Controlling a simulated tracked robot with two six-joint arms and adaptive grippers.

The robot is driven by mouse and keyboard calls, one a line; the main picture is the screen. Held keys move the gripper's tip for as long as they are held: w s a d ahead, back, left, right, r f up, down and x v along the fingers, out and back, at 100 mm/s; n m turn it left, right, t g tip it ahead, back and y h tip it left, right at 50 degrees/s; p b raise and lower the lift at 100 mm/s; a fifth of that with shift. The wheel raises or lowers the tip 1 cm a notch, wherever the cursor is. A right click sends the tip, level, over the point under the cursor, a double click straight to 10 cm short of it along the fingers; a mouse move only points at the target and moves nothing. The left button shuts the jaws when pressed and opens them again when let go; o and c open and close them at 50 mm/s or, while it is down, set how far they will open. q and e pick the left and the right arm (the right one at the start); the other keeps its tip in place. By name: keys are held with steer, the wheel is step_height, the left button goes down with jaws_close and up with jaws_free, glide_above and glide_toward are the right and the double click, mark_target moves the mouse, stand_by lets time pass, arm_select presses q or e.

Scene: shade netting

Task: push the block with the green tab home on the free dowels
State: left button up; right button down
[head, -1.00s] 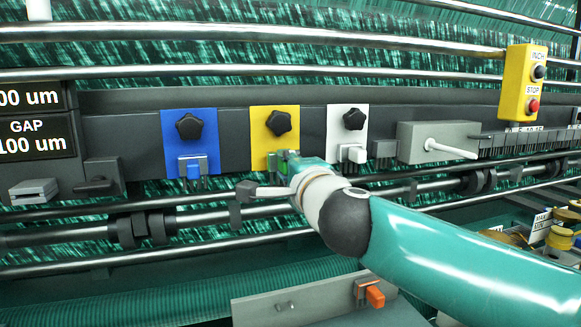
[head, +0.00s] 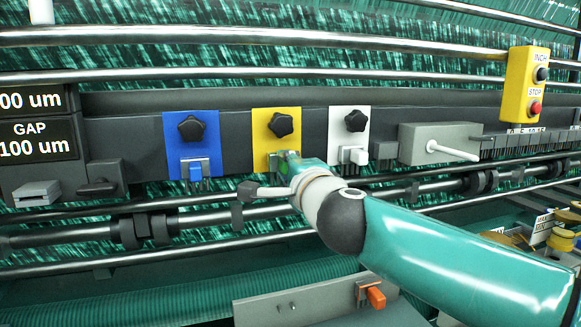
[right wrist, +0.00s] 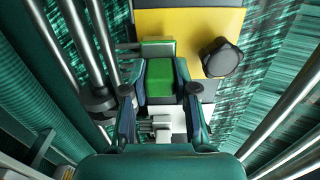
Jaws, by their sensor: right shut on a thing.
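The block with the green tab (right wrist: 160,78) is between the two fingers of my right gripper (right wrist: 159,91) in the right wrist view, and the gripper is shut on it. In the head view the green tab (head: 292,155) shows just past my right gripper (head: 290,165), at the lower edge of the yellow plate (head: 264,130). The yellow plate also shows behind the block in the right wrist view (right wrist: 180,30). The dowels are hidden behind the block and gripper, so I cannot tell how far the block sits on them. My left gripper is out of view.
A blue plate (head: 180,130) and a white plate (head: 338,128), each with a black knob and a block, flank the yellow plate. A grey box with a lever (head: 435,144) stands to the right. Metal rollers (head: 200,217) run below.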

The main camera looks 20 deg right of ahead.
steer(key=shift+w+p, duration=0.35)
steer(key=shift+w, duration=0.3)
stand_by(0.7)
steer(key=c, duration=0.8)
jaws_free()
steer(key=shift+a, duration=0.1)
steer(key=s, duration=1.2)
steer(key=shift+d, duration=0.25)
steer(key=shift+f, duration=0.1)
